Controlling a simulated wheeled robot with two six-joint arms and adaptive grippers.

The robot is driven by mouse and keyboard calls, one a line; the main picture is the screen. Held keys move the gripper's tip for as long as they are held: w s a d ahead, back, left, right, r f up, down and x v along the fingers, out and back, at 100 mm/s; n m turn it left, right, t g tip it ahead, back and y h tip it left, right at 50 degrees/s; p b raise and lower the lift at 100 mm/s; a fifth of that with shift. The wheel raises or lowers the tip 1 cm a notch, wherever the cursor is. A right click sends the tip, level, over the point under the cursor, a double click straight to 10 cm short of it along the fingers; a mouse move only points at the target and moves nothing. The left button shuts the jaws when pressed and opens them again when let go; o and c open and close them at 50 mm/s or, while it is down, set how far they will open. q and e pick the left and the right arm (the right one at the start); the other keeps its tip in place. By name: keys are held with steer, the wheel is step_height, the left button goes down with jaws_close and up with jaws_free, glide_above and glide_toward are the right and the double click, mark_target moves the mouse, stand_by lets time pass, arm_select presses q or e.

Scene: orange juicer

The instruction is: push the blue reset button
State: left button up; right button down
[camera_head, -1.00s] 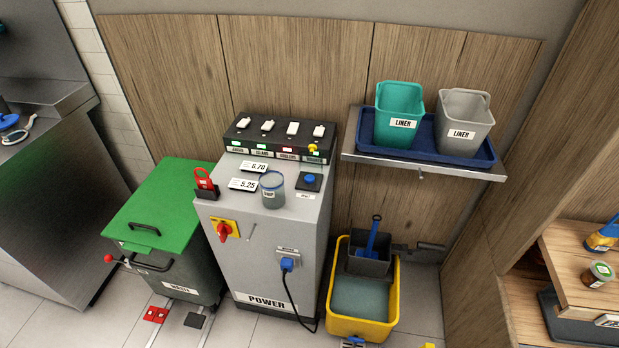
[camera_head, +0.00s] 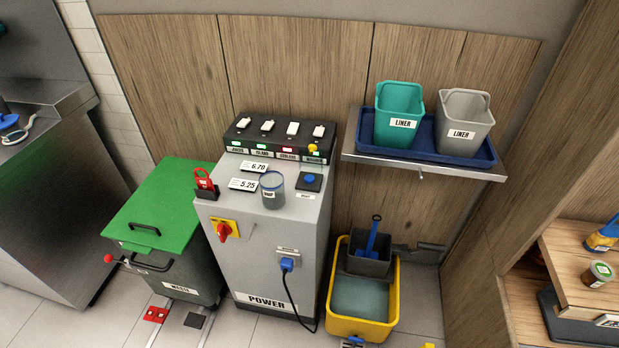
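The blue reset button (camera_head: 310,178) sits on a small dark square base on the top right of the grey power cabinet (camera_head: 265,255). A small white label (camera_head: 305,197) lies just in front of it; its text is too small to read. Nothing covers the button. Neither of my grippers shows in the head view.
A clear cup (camera_head: 272,190) stands left of the button. A switch bank (camera_head: 280,138) with several white switches is behind it. A shelf (camera_head: 350,148) with two liner bins is at right. A green-lidded waste bin (camera_head: 160,205) stands at left, a yellow bucket (camera_head: 338,325) at right.

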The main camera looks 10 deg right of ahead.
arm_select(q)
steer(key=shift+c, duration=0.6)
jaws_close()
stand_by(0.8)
